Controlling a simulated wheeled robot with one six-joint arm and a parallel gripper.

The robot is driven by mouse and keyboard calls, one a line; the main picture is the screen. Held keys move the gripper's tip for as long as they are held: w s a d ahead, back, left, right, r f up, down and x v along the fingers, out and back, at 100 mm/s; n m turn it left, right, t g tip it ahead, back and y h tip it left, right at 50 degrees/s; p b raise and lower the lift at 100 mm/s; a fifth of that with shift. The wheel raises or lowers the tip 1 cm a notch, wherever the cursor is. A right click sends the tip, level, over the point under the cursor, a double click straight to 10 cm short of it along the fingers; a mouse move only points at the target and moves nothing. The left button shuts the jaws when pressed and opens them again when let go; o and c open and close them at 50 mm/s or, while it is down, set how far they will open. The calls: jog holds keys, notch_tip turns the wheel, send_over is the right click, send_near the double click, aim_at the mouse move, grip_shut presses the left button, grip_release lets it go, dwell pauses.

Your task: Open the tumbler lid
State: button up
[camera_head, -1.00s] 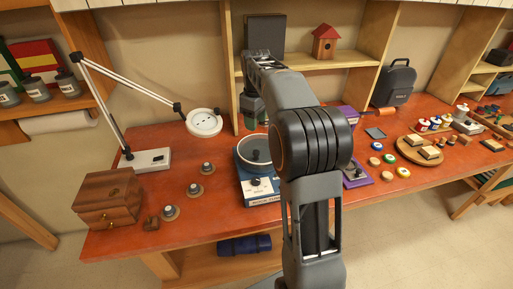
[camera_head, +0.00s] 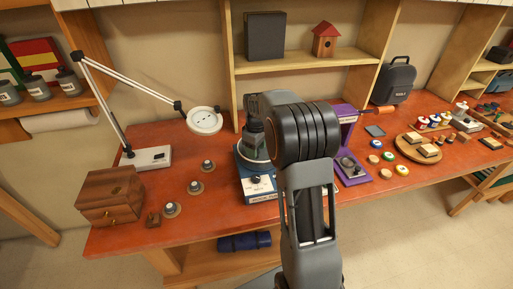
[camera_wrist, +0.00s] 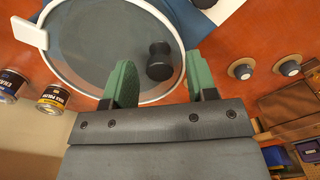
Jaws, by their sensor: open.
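The tumbler (camera_head: 259,186) is a blue machine with a white front panel, standing at the middle of the red bench. Its round lid (camera_wrist: 85,45) looks grey and see-through with a pale rim in the wrist view; a white tab (camera_wrist: 31,35) sticks out at the rim's left. A black knob (camera_wrist: 159,62) stands on the lid. My gripper (camera_wrist: 159,62) is open, its two green fingers on either side of the knob in the picture; I cannot tell whether they touch it. In the head view my gripper (camera_head: 255,145) is over the lid and hides most of it.
A purple machine (camera_head: 351,172) stands right of the tumbler. Several small knobs on discs (camera_head: 195,187), a wooden box (camera_head: 110,197) and a lamp (camera_head: 153,157) are to the left. Cans (camera_wrist: 54,98) show near the lid. A shelf (camera_head: 310,60) rises behind.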

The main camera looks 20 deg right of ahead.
jog(key=shift+c, duration=0.3)
grip_shut()
dwell(0.3)
